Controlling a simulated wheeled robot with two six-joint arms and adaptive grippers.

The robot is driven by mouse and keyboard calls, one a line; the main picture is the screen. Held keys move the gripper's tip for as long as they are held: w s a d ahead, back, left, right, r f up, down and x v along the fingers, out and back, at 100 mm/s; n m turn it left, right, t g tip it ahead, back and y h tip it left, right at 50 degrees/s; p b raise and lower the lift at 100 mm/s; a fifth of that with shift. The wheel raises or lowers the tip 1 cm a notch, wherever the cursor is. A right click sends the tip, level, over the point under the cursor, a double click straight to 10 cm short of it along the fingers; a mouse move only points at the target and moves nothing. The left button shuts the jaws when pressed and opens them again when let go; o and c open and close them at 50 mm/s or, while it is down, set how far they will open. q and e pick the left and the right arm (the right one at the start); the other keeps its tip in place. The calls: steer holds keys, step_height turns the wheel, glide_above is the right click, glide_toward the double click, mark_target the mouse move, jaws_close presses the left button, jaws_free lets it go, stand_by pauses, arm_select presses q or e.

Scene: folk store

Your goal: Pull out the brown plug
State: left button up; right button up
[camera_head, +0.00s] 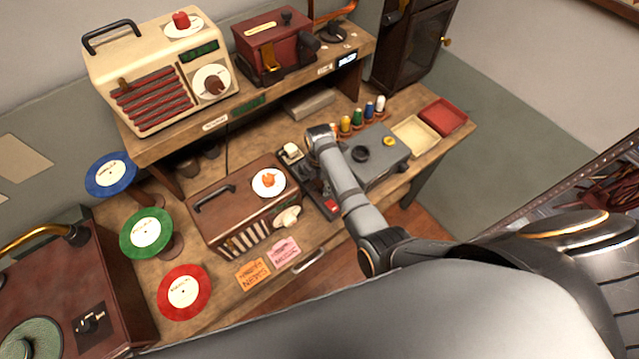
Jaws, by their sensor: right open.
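My right arm reaches in from the lower right, over the workbench. Its gripper (313,165) is open, low over a dark power strip (325,198) between the brown radio and the grey box. The strip has a red switch at its near end. A pale plug-like piece (292,153) shows at its far end, left of my wrist. I cannot make out a brown plug; the wrist and gripper cover part of the strip. Whether the fingers touch anything cannot be told. My left gripper is not in view.
The brown radio (238,212) stands close left of the gripper. The grey box (381,160) is close right. Small coloured spools (357,117) stand behind. The shelf above holds a cream radio (157,75) and a red machine (273,47). Two paper tags (285,251) lie near the front edge.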

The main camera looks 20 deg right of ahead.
stand_by(0.6)
jaws_close()
steer(key=shift+r, duration=3)
